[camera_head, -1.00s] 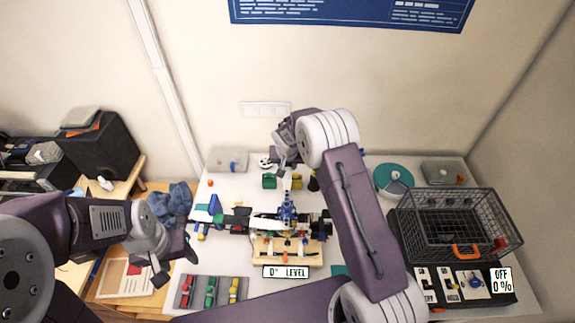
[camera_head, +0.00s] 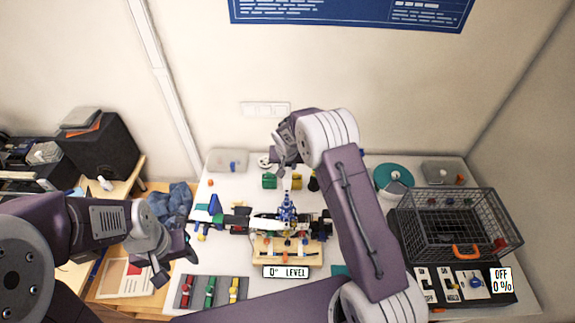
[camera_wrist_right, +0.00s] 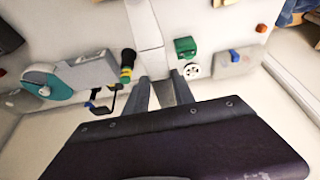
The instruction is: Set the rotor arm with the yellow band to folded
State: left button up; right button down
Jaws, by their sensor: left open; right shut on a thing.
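A model with rotor arms, with a blue centre (camera_head: 287,213), stands behind a wooden block in the head view. My right gripper (camera_head: 287,172) is over the back of the model, shut on a pale strip. In the right wrist view that strip (camera_wrist_right: 147,28) meets the fingertips of my right gripper (camera_wrist_right: 165,88). Which arm carries the yellow band I cannot tell. My left gripper (camera_head: 172,268) is open and empty, left of the table, apart from the model.
A sign (camera_head: 285,272) reads 0° LEVEL. A tray (camera_head: 210,304) of red, green and yellow clips lies in front. A wire cage (camera_head: 455,222) and a switch panel reading OFF 0 % (camera_head: 502,281) stand right. A green block (camera_head: 268,181) and a teal roll (camera_head: 395,172) lie behind.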

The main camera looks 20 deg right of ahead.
jog(key=shift+a, duration=0.1)
jog(key=shift+a+r+n+p, duration=0.15)
jog(key=shift+a+n+p, duration=0.15)
jog(key=shift+n+p, duration=0.2)
jog(key=s+a+n+g+y+b, duration=0.1)
jog(key=s+a+n+y+b, duration=0.1)
jog(key=s+a+n+b, duration=0.2)
jog(key=s+a+n+g+y+b, duration=0.2)
jog(key=s+a+n+y+b, duration=0.1)
jog(key=a+n+b, duration=0.5)
jog(key=shift+s+n+g+y+b, duration=0.3)
jog(key=shift+s+n+b, duration=0.35)
jog(key=shift+n+b, duration=1.95)
jog(key=shift+n+p, duration=0.7)
jog(key=shift+p, duration=0.05)
